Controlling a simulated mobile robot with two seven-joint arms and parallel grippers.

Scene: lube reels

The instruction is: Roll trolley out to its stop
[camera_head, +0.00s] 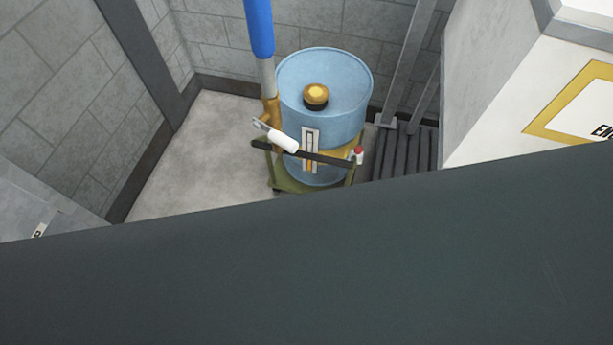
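The trolley (292,186) is a low olive-green frame on the floor near the back corner. It carries a light blue drum (340,118) with a yellow and black cap (316,96) on its lid. A dark bar (318,155) crosses the front of the drum, with a white cylindrical grip (283,141) at its left. A small red-topped part (358,153) sits at the bar's right end. Neither of my grippers is in view. I cannot make out the stop.
A blue and grey pole (259,30) rises beside the drum's left. Grey floor (200,150) is clear left of the trolley. Dark ribbed slats (405,150) and slanted metal posts stand at right, beside a white cabinet (510,105). Block walls close the back.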

